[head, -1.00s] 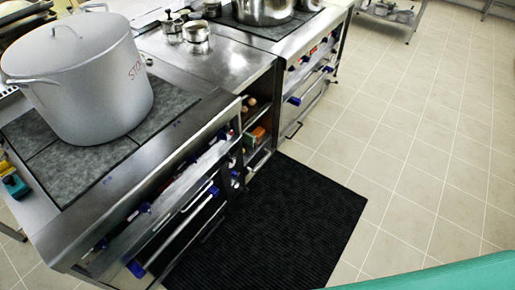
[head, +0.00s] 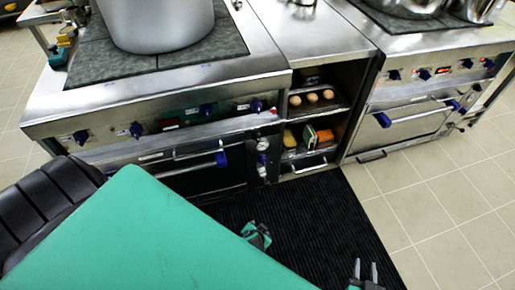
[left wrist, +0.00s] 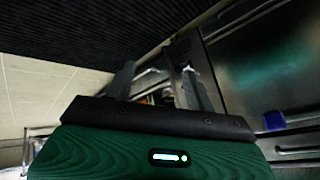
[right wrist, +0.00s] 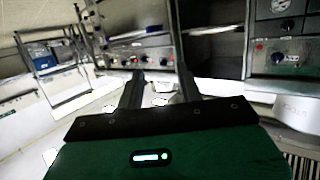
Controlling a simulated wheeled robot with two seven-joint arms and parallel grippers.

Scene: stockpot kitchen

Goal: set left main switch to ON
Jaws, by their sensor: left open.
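The left stove's front panel (head: 190,115) shows in the head view, below the stockpot. My right gripper (head: 366,272) is open and empty low in the head view, above the floor and apart from the stoves. Its spread fingers also show in the right wrist view (right wrist: 160,90). My left gripper (left wrist: 156,88) is open and empty in the left wrist view.
A large grey stockpot (head: 158,22) stands on the left stove. An open shelf unit (head: 318,115) with eggs and boxes sits between it and the right stove (head: 430,85). A black mat (head: 310,215) covers the floor in front; tiled floor (head: 450,190) at right is clear.

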